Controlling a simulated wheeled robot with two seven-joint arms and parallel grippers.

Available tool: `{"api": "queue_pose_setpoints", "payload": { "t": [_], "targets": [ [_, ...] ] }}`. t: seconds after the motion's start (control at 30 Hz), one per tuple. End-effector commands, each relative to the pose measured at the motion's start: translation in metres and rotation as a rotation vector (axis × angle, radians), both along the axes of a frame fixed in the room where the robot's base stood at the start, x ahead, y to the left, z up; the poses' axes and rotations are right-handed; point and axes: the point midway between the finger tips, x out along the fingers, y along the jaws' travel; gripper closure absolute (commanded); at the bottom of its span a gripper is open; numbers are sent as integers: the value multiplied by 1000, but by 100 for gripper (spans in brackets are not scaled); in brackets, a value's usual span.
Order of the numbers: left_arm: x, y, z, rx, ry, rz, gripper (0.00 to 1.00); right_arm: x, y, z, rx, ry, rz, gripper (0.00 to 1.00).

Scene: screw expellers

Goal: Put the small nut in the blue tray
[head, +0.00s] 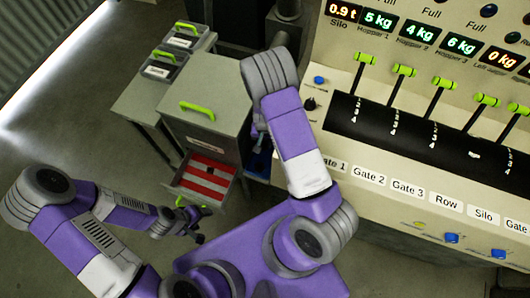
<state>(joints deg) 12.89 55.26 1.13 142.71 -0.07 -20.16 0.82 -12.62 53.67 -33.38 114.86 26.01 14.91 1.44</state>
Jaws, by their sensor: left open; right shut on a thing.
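The blue tray (261,163) sits low beside the grey cabinet, partly covered by my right arm. My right gripper (262,148) points down just above it, mostly hidden behind my purple forearm. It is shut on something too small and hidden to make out. I cannot pick out the small nut itself in this view. My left gripper (199,239) is open and empty, below the pulled-out drawer (221,187) and close to its green handle (190,204).
The drawer shows red compartments and sticks out of the grey cabinet (208,95). A control panel (400,160) with levers fills the right. Open floor (85,130) lies to the left.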

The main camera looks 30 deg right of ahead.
Motion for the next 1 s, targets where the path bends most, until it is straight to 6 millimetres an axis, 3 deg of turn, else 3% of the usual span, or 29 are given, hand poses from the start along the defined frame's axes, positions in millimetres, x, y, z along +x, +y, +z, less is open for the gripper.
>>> {"api": "queue_pose_setpoints", "payload": {
  "t": [0.03, 0.1, 0.37, 0.6, 1.0],
  "targets": [
    [0, 0, -6, 0, 0, 0, 35, -1, 0, -15, -1, 3, -1, 100],
    [0, 0, -8, 0, 0, 0, 35, 0, -1, -25, 0, 1, -1, 100],
    [0, 0, -12, 0, 0, 0, 35, 0, 0, -44, -1, 1, 0, 100],
    [0, 0, -22, 0, 0, 0, 35, 0, 0, -78, 0, 1, 0, 100],
    [0, 0, -25, 0, 0, 0, 35, 0, 0, -82, -1, -1, 1, 100]
  ]
}}
